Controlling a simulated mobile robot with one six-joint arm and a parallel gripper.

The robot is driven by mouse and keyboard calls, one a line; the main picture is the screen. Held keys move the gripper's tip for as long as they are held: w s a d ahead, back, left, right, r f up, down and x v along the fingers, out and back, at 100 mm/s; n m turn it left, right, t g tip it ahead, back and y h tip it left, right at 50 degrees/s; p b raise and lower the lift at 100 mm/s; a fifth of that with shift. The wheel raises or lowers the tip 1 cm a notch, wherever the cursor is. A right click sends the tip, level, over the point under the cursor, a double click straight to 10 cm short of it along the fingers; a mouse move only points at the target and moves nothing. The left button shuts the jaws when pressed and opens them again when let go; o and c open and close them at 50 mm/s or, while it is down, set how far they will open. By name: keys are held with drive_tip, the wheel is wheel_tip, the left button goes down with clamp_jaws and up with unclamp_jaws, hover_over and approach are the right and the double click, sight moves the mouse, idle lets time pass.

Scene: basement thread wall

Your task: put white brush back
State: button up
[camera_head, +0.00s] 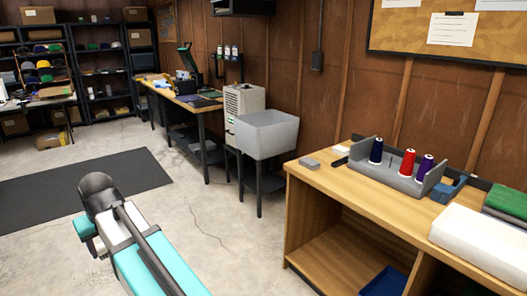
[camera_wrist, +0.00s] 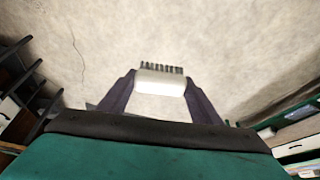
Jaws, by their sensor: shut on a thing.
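In the wrist view my gripper (camera_wrist: 160,90) is shut on the white brush (camera_wrist: 160,83), with a dark finger on each side of it. The brush has a white block body and a row of dark bristles pointing away from my palm. Bare floor shows beyond it. In the head view my arm reaches in from the bottom, left of the wooden workbench (camera_head: 318,184); the brush and fingertips cannot be made out there.
On the workbench stand a grey thread holder (camera_head: 383,180) with blue, red and purple spools, a small grey block (camera_head: 309,162), a blue tray (camera_head: 447,188) and a white box (camera_head: 480,238). A grey tub (camera_head: 266,135) stands behind. Floor around the dark mat (camera_head: 80,185) is clear.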

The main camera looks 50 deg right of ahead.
drive_tip(key=p+v, duration=0.6)
drive_tip(key=v, duration=0.2)
drive_tip(key=shift+s+r, duration=0.2)
drive_tip(key=shift+r, duration=0.05)
drive_tip(key=shift+s, duration=0.1)
